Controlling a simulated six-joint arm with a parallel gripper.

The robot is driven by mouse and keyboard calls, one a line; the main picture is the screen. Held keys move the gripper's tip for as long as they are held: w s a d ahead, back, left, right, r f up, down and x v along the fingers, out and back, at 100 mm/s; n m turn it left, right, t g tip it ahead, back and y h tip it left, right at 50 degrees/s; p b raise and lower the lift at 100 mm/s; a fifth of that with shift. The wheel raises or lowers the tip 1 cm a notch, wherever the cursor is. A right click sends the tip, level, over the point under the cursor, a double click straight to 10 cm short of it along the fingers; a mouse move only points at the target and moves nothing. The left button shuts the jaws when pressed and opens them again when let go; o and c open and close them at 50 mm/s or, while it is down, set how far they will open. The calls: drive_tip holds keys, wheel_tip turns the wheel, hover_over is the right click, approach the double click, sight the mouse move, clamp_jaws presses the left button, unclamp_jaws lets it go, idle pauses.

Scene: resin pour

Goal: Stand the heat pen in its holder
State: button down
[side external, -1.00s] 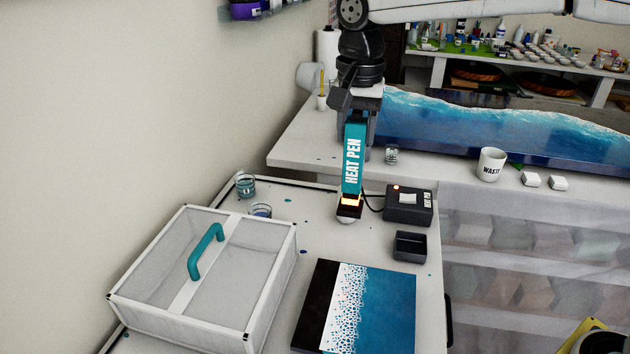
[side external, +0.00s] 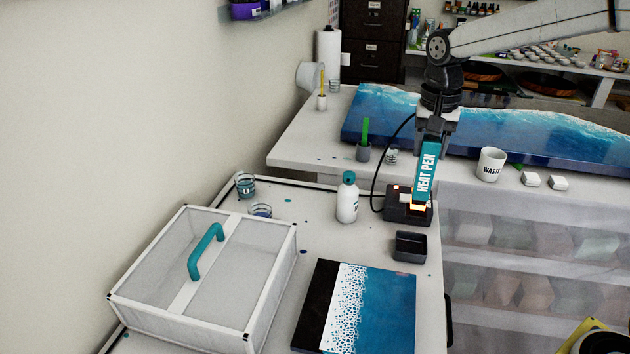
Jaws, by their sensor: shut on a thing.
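The heat pen (side external: 425,172) is teal with white lettering and has a glowing orange end pointing down. My gripper (side external: 431,132) is shut on its upper part and holds it nearly upright, slightly tilted. The glowing end is in front of or over a black box (side external: 397,212) with a small red light; I cannot tell if they touch. A black cord arcs left of the pen down to this box. A small open black tray (side external: 410,246) sits just in front of it. I cannot tell for sure which of these is the holder.
A white bottle with a teal cap (side external: 347,203) stands left of the black box. A seascape panel (side external: 375,307) lies in front, beside a white lidded case (side external: 200,275). A grey cup with a green stick (side external: 363,152) and a WASTE cup (side external: 491,164) stand behind.

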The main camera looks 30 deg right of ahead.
sight(424, 189)
drive_tip(key=shift+s+d+f, duration=0.1)
drive_tip(key=shift+d, duration=0.2)
drive_tip(key=shift+f, duration=0.2)
drive_tip(key=shift+f, duration=4.6)
drive_tip(key=shift+c, duration=0.7)
unclamp_jaws()
drive_tip(key=shift+r, duration=0.1)
